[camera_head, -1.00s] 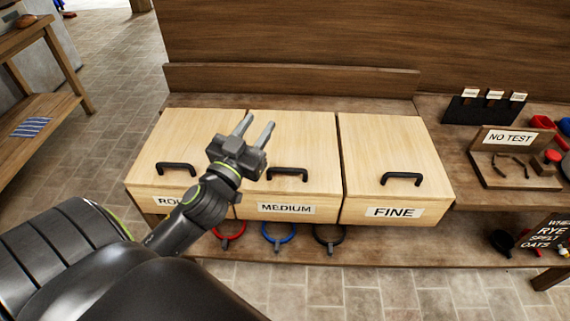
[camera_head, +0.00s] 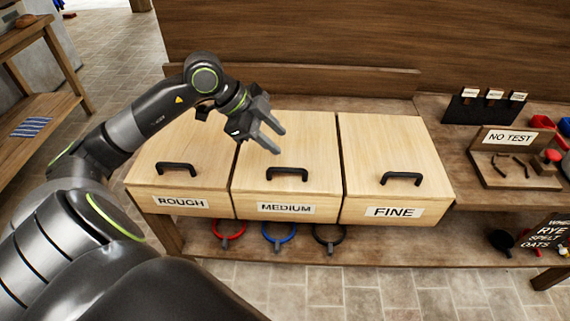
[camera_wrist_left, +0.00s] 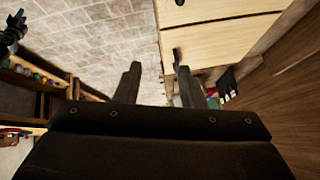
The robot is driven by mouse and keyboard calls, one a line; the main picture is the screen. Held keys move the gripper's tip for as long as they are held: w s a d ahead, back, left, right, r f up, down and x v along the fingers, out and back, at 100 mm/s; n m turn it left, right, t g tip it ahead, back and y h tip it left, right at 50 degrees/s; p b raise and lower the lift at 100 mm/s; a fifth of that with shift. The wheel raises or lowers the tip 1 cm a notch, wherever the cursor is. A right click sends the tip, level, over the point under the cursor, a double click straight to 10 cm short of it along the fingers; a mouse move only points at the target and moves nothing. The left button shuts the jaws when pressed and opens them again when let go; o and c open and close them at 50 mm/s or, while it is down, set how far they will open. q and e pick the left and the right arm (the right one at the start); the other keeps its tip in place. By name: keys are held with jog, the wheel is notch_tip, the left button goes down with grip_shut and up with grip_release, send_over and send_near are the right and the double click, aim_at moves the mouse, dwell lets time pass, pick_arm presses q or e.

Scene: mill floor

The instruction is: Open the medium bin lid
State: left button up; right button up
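The medium bin (camera_head: 287,209) stands in the middle of three pale wooden bins, with its label on the front. Its lid (camera_head: 312,145) is shut. A black handle (camera_head: 287,171) sits near the lid's front edge. My left gripper (camera_head: 276,139) is open and empty above the medium lid, behind and a little left of the handle, not touching it. In the left wrist view its two fingers (camera_wrist_left: 158,85) are spread apart, with pale wood and a dark handle (camera_wrist_left: 177,57) beyond them.
The rough bin (camera_head: 180,203) is to the left and the fine bin (camera_head: 394,212) to the right, both shut. A "NO TEST" board (camera_head: 510,137) stands at right. A wooden backboard (camera_head: 300,80) rises behind.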

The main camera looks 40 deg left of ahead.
pick_arm(q)
jog(key=a+n+y, duration=0.2)
jog(key=a+y, duration=0.1)
jog(key=a, duration=0.2)
send_near(288, 168)
jog(key=shift+g, duration=0.3)
jog(key=x, duration=0.8)
jog(key=shift+w, duration=0.2)
jog(key=shift+c, duration=0.2)
jog(key=shift+r, duration=0.1)
grip_shut()
